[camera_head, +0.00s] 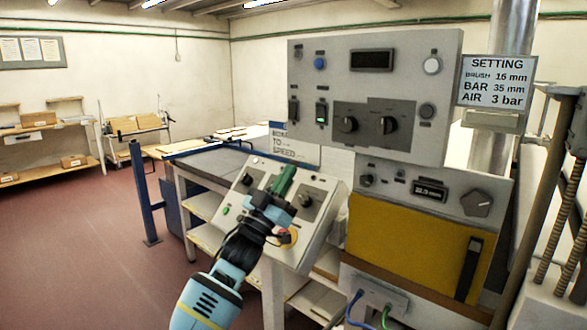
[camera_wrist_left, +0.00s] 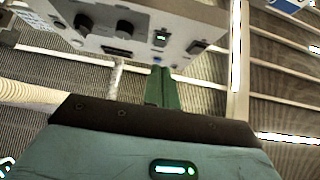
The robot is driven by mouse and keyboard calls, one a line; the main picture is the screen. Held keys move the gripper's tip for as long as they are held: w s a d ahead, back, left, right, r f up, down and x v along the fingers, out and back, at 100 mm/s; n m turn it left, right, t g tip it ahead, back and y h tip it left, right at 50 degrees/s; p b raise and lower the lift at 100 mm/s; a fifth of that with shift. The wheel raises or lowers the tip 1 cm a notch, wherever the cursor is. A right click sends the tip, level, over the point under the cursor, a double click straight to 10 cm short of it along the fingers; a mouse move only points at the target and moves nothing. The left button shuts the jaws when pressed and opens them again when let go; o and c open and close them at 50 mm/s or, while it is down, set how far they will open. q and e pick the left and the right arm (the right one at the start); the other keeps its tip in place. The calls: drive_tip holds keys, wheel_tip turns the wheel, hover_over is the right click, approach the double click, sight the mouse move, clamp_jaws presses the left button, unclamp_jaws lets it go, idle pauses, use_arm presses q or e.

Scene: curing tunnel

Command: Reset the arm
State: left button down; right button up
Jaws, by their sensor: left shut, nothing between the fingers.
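My left arm comes up from the bottom of the head view, with light blue and black links. My left gripper (camera_head: 286,176) has green fingers, which are closed together with nothing between them. It is in front of the sloped grey control box (camera_head: 318,226) and hides part of its face; I cannot tell the gap between them. My right gripper is in neither view.
The upper grey control panel (camera_head: 400,75) and a yellow-fronted unit (camera_head: 405,245) stand to the right of the gripper. A worktable (camera_head: 205,165) and a blue post (camera_head: 143,190) are behind it to the left. Red floor (camera_head: 90,250) at the left is clear.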

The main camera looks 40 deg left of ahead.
use_arm(q)
drive_tip(key=shift+f, duration=0.1)
idle(0.3)
drive_tip(key=s+d+f+g, duration=0.3)
drive_tip(key=f, duration=0.8)
drive_tip(key=s+d+f+g+y, duration=0.1)
drive_tip(key=s+d+f+g, duration=0.25)
drive_tip(key=f, duration=0.75)
drive_tip(key=s+d+f+g, duration=0.2)
drive_tip(key=s+d+f, duration=0.15)
drive_tip(key=f, duration=0.65)
drive_tip(key=s+d+f+g, duration=0.3)
drive_tip(key=s+f, duration=0.3)
drive_tip(key=s, duration=0.4)
drive_tip(key=s+d+f+g+p, duration=0.1)
drive_tip(key=s+d+f+g, duration=0.2)
drive_tip(key=s+f, duration=0.4)
drive_tip(key=s+d+f+m+g, duration=0.1)
drive_tip(key=s+d+f+g, duration=0.2)
drive_tip(key=s+f, duration=0.4)
drive_tip(key=s+d, duration=0.1)
drive_tip(key=s, duration=0.6)
drive_tip(key=shift+h, duration=0.3)
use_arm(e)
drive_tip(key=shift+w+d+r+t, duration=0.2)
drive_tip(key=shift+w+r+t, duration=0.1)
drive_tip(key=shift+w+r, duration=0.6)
